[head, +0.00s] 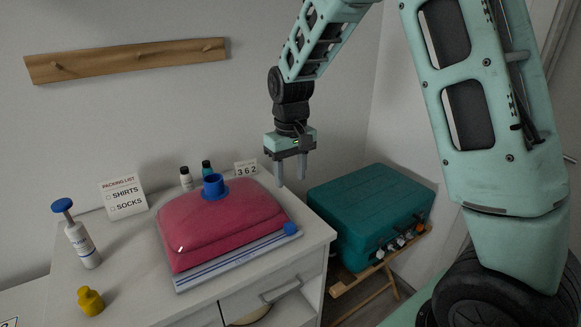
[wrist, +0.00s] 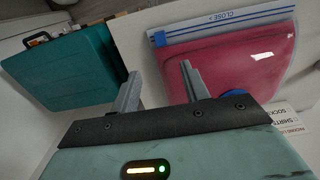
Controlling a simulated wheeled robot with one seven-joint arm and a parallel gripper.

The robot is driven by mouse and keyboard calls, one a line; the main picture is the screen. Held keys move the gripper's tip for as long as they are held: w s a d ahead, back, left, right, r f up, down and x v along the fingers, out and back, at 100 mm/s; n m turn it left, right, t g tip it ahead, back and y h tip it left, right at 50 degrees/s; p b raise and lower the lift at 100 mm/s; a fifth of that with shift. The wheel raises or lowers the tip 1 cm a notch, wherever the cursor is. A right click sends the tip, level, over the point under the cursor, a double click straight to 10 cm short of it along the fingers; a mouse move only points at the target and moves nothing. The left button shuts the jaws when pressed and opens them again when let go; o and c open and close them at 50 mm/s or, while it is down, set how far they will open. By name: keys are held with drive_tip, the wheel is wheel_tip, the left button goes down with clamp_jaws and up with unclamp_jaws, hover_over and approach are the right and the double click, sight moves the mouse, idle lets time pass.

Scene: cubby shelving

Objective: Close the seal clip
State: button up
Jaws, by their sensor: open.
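The seal clip (head: 290,228) is a small blue slider at the right end of the blue-striped seal strip (head: 235,261) of a pink storage bag (head: 220,220). The bag lies puffed up on a white cabinet, with a blue valve (head: 214,187) on top. My gripper (head: 290,170) is open and empty, pointing down, above and behind the clip and clear of it. In the wrist view my fingers (wrist: 161,72) are spread apart.
A teal suitcase (head: 370,212) sits on a wooden rack right of the cabinet. Small bottles (head: 187,178), a packing-list card (head: 124,197) and a "362" card (head: 246,168) stand behind the bag.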

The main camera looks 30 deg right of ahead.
wheel_tip(320, 180, up, 2)
drive_tip(key=shift+r, duration=0.1)
idle(0.5)
drive_tip(key=s+a+n+y, duration=0.1)
drive_tip(key=s+a+n, duration=0.3)
drive_tip(key=s+a, duration=0.85)
drive_tip(key=s+a+n, duration=0.2)
drive_tip(key=s+a, duration=0.1)
drive_tip(key=s, duration=0.4)
drive_tip(key=s+a+n, duration=0.1)
drive_tip(key=s+a, duration=0.3)
drive_tip(key=s, duration=0.4)
drive_tip(key=shift+a+f+n, duration=0.2)
drive_tip(key=shift+f+n, duration=0.05)
drive_tip(key=shift+n, duration=0.15)
drive_tip(key=shift+w, duration=0.1)
